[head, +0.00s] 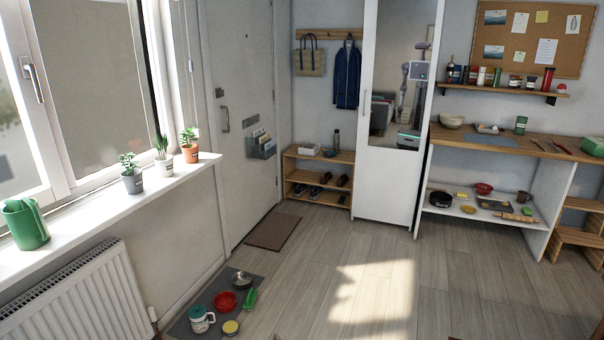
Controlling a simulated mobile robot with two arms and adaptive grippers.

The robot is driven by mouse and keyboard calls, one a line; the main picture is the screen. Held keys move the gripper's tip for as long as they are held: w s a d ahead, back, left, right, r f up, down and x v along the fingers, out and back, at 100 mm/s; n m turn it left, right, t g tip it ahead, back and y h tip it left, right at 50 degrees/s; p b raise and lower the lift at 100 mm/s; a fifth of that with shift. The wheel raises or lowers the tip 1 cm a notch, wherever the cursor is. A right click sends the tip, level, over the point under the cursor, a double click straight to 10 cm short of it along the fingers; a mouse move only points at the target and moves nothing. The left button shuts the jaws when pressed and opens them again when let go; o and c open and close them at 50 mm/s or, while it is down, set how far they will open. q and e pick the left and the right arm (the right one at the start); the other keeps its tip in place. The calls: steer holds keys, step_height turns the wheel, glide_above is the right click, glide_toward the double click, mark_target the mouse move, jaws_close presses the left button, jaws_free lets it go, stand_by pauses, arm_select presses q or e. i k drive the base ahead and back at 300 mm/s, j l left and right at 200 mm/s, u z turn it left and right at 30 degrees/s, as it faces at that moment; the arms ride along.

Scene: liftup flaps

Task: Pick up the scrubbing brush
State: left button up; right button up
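I cannot make out a scrubbing brush for certain. A long green object (249,299) lies at the right edge of the grey floor mat (183,328), at the lower left of the head view; its shape is too small to tell whether it is the brush. Beside it on the mat are a red bowl (224,301), a metal pot (242,280), a white and green mug (201,319) and a round yellow-topped item (231,327). Neither of my grippers is in view.
A radiator (75,304) and windowsill (100,215) with potted plants line the left. A door (238,120), shoe rack (318,174), mirrored cabinet (385,185) and workbench (490,146) with cluttered shelves stand behind. The middle wooden floor (440,285) is clear.

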mark_target(248, 303)
steer(key=i, duration=0.75)
steer(key=i+l+u, duration=0.15)
steer(key=i, duration=1.3)
steer(key=u, duration=0.05)
